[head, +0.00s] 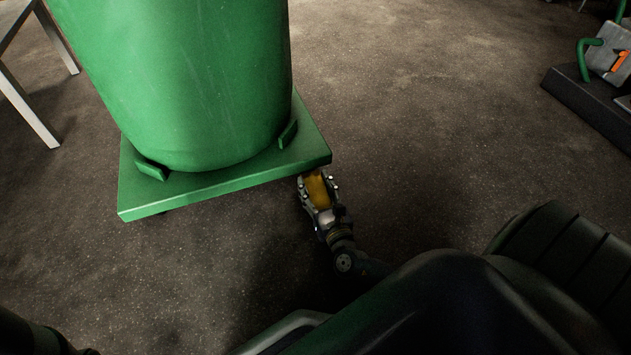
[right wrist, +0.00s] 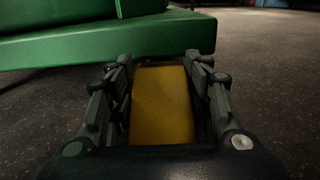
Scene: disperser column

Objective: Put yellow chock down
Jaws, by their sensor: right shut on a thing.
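The yellow chock (head: 317,190) is held between the fingers of my right gripper (head: 318,189), close to the right front corner of the green column's base plate. In the right wrist view the chock (right wrist: 161,105) fills the space between the two fingers of the gripper (right wrist: 162,95). The green base plate (right wrist: 110,45) runs across just beyond it. I cannot tell whether the chock touches the floor or the plate. My left gripper is not in view.
A large green cylinder (head: 195,80) stands on the green base plate (head: 225,182). A metal-legged table (head: 28,105) is at the upper left. A dark platform with a grey box (head: 610,55) is at the upper right. The floor (head: 440,120) right of the plate is clear.

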